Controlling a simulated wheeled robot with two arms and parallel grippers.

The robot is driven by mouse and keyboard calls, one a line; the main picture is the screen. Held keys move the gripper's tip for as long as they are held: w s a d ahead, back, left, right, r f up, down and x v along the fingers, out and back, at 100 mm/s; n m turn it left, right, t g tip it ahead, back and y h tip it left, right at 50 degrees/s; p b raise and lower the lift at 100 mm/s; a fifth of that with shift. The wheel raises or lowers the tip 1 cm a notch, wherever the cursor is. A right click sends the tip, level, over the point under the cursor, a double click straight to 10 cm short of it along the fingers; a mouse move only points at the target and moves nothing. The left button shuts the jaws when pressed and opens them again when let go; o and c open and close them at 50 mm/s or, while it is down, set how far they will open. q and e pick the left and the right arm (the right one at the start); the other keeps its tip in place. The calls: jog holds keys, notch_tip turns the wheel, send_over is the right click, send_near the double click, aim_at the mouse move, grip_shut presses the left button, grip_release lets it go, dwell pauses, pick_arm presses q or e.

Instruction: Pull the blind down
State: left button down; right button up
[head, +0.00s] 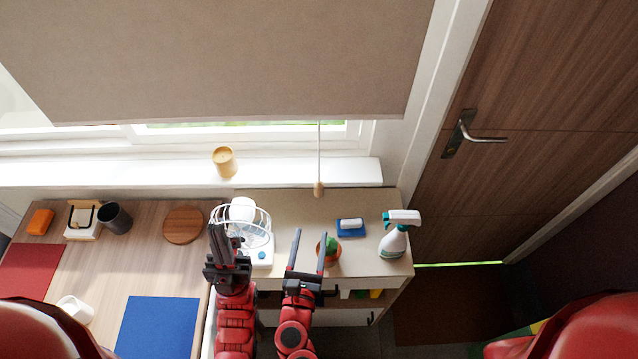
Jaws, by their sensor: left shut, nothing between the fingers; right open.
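The beige blind (230,60) covers most of the window, and a strip of glass shows below its bottom edge. A white cord (319,145) hangs from that edge with a wooden pull knob (319,189) at its end, over the back of the cabinet top. My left gripper (217,230) is shut and empty, in front of the white fan, left of and nearer than the knob. My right gripper (309,240) is open and empty, in front of and below the knob in the picture, apart from it. Its right finger overlaps the potted cactus (329,250) in the picture.
A wooden desk (150,265) is at left, a door (540,100) at right.

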aim_at(318, 193)
jog(key=w+p, duration=0.1)
jog(key=w, duration=0.3)
jog(key=w+d+p, duration=0.1)
jog(key=w, duration=0.4)
jog(key=w+d+p, duration=0.1)
jog(key=w+p, duration=0.1)
jog(key=w, duration=0.2)
jog(key=shift+w+r, duration=0.15)
jog(key=shift+w, duration=0.2)
jog(key=shift+w+d, duration=0.2)
jog(key=shift+w, duration=0.25)
grip_shut()
